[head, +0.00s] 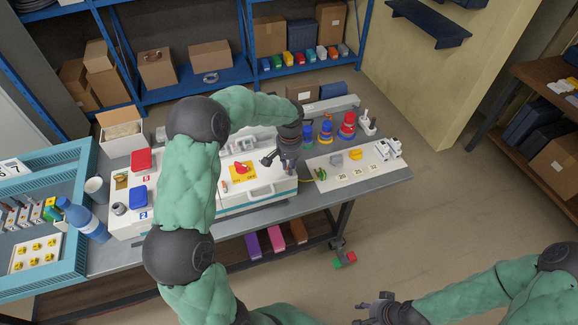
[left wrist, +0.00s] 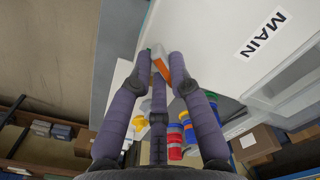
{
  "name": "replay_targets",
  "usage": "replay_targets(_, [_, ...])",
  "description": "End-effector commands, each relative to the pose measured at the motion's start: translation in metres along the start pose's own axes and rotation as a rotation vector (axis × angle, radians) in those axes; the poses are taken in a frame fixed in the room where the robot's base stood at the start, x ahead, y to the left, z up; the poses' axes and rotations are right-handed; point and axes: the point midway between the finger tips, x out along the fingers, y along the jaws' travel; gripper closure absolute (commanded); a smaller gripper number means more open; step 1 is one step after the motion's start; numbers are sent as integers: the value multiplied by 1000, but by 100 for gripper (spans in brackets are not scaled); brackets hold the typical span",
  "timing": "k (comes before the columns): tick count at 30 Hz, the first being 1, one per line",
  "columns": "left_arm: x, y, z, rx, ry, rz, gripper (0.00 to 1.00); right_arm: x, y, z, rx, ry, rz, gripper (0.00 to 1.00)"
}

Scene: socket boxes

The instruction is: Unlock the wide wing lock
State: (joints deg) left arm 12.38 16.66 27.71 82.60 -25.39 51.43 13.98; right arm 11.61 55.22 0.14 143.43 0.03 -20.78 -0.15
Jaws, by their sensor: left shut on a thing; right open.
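In the head view, my left gripper (head: 279,163) is over the right part of the white box (head: 262,204) on the bench. In the left wrist view, its fingers (left wrist: 161,62) are shut on a small orange-and-white piece (left wrist: 178,68) at the edge of a white surface marked MAIN (left wrist: 263,33). The fingers hide part of this piece, and I cannot tell whether it is the wide wing lock. A red winged part (head: 243,168) on a yellow plate (head: 236,177) lies left of the gripper in the head view. My right gripper (head: 366,306) is open and empty, low in front of the bench.
Blue and red round parts (head: 348,126) stand right of the box, beside a white board (head: 338,178) with small fittings. A red block (head: 141,160), a blue block (head: 138,196) and a blue bottle (head: 84,218) are at left. Floor right of the bench is clear.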

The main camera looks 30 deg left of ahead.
Motion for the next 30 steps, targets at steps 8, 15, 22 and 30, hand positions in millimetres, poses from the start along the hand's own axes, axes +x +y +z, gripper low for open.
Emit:
replay_targets(8, [0,1,-2,-260,3,1,100,4,2,0,0,0,0,56])
replay_targets(15, [0,2,-3,-460,2,1,100,7,3,0,0,0,0,56])
replay_targets(22, [-1,2,-4,-599,2,1,100,9,3,0,0,0,0,56])
replay_targets(30, [-1,2,-5,-679,2,1,100,10,4,0,0,0,0,56])
